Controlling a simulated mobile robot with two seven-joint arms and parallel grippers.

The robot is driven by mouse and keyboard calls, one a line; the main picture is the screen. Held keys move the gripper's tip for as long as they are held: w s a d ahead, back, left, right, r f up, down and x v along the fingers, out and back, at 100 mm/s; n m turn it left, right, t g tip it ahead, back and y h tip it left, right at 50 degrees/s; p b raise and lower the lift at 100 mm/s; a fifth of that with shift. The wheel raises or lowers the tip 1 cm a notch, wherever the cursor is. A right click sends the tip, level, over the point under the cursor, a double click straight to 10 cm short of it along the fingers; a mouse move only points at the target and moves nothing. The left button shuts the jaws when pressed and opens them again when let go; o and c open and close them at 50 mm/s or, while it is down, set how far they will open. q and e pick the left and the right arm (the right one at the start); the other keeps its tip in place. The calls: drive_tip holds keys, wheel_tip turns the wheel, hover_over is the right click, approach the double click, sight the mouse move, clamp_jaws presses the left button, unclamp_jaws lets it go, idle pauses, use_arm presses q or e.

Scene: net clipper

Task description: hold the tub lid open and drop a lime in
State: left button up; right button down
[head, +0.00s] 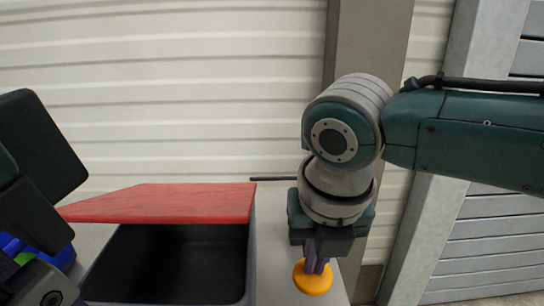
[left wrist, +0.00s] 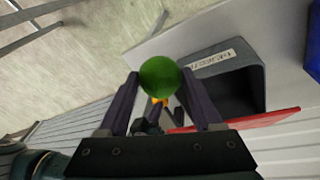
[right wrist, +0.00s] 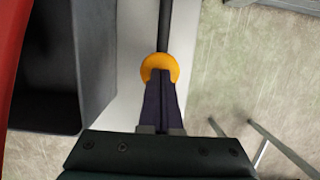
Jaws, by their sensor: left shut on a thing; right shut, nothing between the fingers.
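The dark grey tub (head: 170,300) stands at the lower left of the head view, its red lid (head: 165,203) raised and tilted over the opening. Its inside looks dark and empty. The green lime (left wrist: 160,72) is between the fingers of my left gripper (left wrist: 160,85), with the tub (left wrist: 240,85) beyond it in the left wrist view. My right gripper (head: 318,262) is shut and empty, pointing down with its fingertips at the orange disc (head: 312,279). In the right wrist view the orange disc (right wrist: 159,67) is at the end of a black bar (right wrist: 164,25).
A blue container (head: 66,258) shows at the left edge of the head view, partly hidden by my left arm, with a bit of green near it. The pale surface right of the tub is narrow. A ribbed wall stands behind.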

sight(313, 278)
drive_tip(key=shift+s+x, duration=0.25)
drive_tip(key=shift+x, duration=0.75)
drive_tip(key=shift+f, duration=0.1)
drive_tip(key=shift+x, duration=0.8)
drive_tip(key=shift+s, duration=0.25)
use_arm(q)
drive_tip(key=w, duration=1.8)
drive_tip(key=shift+w, duration=0.1)
drive_tip(key=s+a+x, duration=0.1)
drive_tip(key=a+x, duration=0.2)
drive_tip(key=x, duration=0.9)
drive_tip(key=shift+d+f, duration=0.15)
drive_tip(key=shift+f, duration=0.6)
drive_tip(key=o, duration=1.5)
drive_tip(key=shift+c, duration=0.2)
